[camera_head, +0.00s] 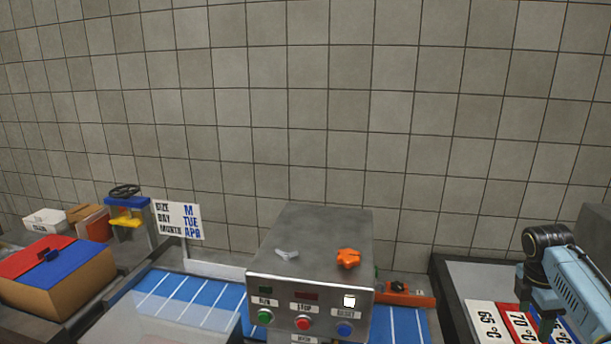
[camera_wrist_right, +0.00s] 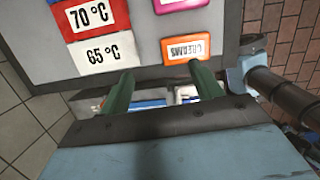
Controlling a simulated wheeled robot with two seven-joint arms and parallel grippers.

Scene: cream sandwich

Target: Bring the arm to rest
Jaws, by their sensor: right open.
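My right arm (camera_head: 575,285), light blue with a black joint, reaches in at the right edge of the head view, over the temperature labels. In the right wrist view my right gripper (camera_wrist_right: 162,84) shows two green fingers spread apart with nothing between them. My left gripper is not in either view.
A grey control box (camera_head: 315,240) with buttons and an orange knob (camera_head: 348,259) stands over a blue conveyor (camera_head: 170,291). A sign (camera_head: 178,219) stands behind it. A box with a red and blue top (camera_head: 62,267) sits left. A tiled wall closes the back.

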